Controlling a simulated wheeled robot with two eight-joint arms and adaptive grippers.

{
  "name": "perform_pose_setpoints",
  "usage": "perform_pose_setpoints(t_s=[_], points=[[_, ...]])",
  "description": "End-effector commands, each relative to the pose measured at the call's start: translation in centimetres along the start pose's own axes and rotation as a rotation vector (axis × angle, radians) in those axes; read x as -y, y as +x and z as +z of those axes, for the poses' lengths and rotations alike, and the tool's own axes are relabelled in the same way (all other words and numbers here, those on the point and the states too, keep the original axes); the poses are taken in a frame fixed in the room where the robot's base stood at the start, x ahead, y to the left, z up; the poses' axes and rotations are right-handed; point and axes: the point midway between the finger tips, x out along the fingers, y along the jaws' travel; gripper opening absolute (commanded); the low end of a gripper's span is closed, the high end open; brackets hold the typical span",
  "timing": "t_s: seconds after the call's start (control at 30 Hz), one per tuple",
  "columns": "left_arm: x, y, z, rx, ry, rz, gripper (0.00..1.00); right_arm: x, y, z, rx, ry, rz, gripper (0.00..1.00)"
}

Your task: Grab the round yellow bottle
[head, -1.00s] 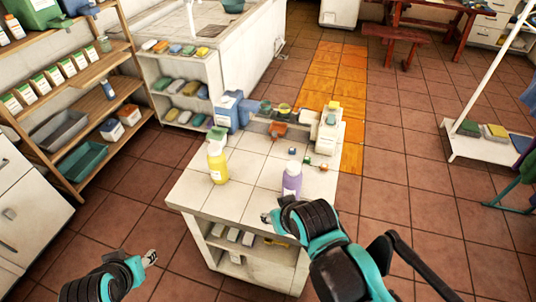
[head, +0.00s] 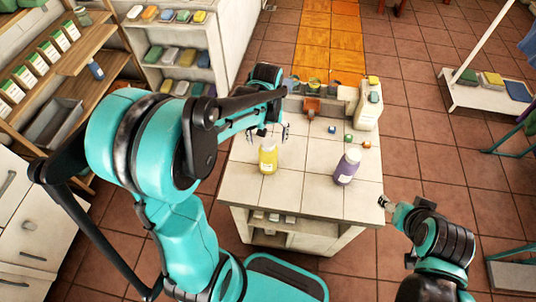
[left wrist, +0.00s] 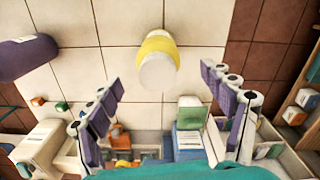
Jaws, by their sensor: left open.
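The round yellow bottle (head: 268,157) with a white cap stands upright on the tiled counter (head: 300,185). My left gripper (head: 268,131) is open and empty, just behind and above the bottle in the head view. In the left wrist view the bottle (left wrist: 157,58) shows from above, ahead of and between the spread fingers (left wrist: 165,100), with its cap toward the camera; the fingers do not appear to touch it. My right gripper (head: 387,204) is off the counter's right front corner; its jaws are too small to tell.
A purple bottle (head: 347,166) stands right of the yellow one. A large white bottle (head: 368,106), small cubes (head: 348,138) and an orange item (head: 311,108) are at the counter's back. A shelf (head: 178,60) stands at the back left.

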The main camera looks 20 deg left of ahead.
Motion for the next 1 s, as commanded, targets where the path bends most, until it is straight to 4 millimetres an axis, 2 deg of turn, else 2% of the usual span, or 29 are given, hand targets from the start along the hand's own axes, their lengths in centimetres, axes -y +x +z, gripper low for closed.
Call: perform_pose_setpoints(t_s=[0.1,0.33,0.53,0.8,1.0], points=[[0.0,1.7,-0.1,0.002,-0.001,-0.001,0.81,0.0,0.6,0.4,0.000,0.000,0.000,0.63],[-0.1,3.9,-0.4,0.001,-0.001,0.000,0.81,0.0,1.3,1.0,0.000,0.000,0.000,0.63],[-0.2,7.0,-0.7,0.001,0.000,-0.001,0.81,0.0,2.4,1.7,0.000,0.000,0.000,0.63],[-0.2,7.3,-0.7,0.001,0.001,-0.002,0.81,0.0,2.3,1.7,0.000,0.000,0.000,0.63],[-0.2,7.3,-0.7,0.000,0.001,-0.001,0.28,0.0,2.3,1.7,0.000,0.000,0.000,0.63]])
